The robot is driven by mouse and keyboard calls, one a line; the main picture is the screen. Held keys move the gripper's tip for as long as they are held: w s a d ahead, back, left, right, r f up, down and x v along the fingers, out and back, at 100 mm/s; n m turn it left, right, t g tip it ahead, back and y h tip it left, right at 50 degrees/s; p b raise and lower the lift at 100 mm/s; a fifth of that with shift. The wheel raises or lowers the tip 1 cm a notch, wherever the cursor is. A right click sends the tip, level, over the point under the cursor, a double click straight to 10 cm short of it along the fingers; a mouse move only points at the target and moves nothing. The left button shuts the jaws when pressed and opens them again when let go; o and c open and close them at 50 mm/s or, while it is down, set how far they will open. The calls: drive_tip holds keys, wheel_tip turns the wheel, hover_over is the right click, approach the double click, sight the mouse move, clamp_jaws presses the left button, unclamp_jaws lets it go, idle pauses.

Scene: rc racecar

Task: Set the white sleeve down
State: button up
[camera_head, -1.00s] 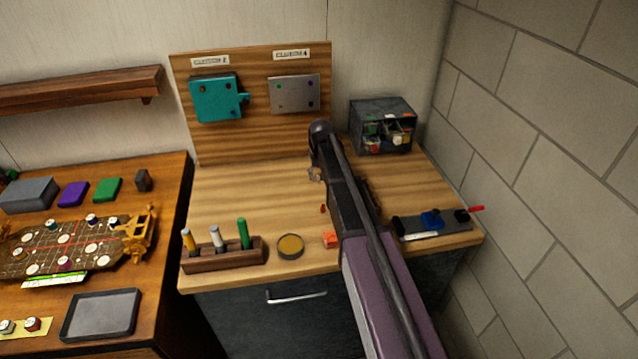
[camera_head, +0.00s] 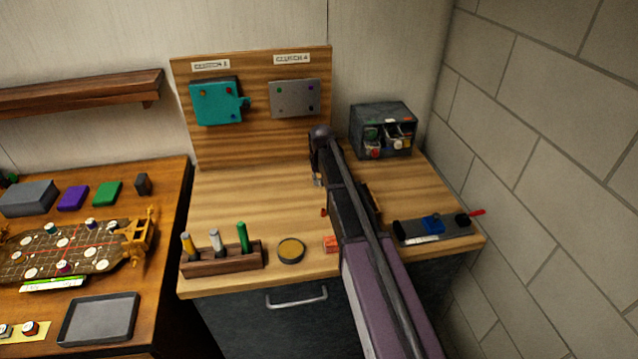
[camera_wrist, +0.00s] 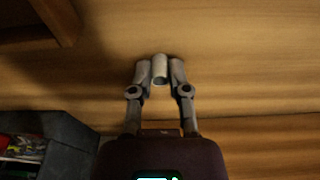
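The white sleeve (camera_wrist: 160,69) is a small pale cylinder between the two fingertips of my gripper (camera_wrist: 160,75) in the wrist view. Both grey fingers press close on its sides, and a wooden surface lies behind it. Whether the sleeve touches that surface cannot be told. In the head view my gripper (camera_head: 317,180) is a small pale patch over the back half of the right workbench (camera_head: 240,190), mostly hidden by my arm. The sleeve cannot be made out separately there.
A grey parts box (camera_head: 383,130) stands at the back right. A wooden marker rack (camera_head: 222,260), a round tin (camera_head: 290,250) and an orange block (camera_head: 331,244) are near the front. A dark tool with a blue part (camera_head: 432,226) lies right. The bench's left middle is clear.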

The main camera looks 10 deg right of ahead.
drive_tip(key=shift+c, duration=0.5)
drive_tip(key=shift+r, duration=0.15)
wheel_tip(320, 180, up, 4)
drive_tip(key=p, duration=0.3)
drive_tip(key=shift+f+p, duration=0.25)
drive_tip(key=shift+p, duration=0.15)
drive_tip(key=s, duration=1)
drive_tip(key=s+a+r+p, duration=0.1)
drive_tip(key=s, duration=0.5)
drive_tip(key=shift+r, duration=0.1)
drive_tip(key=shift+d, duration=0.2)
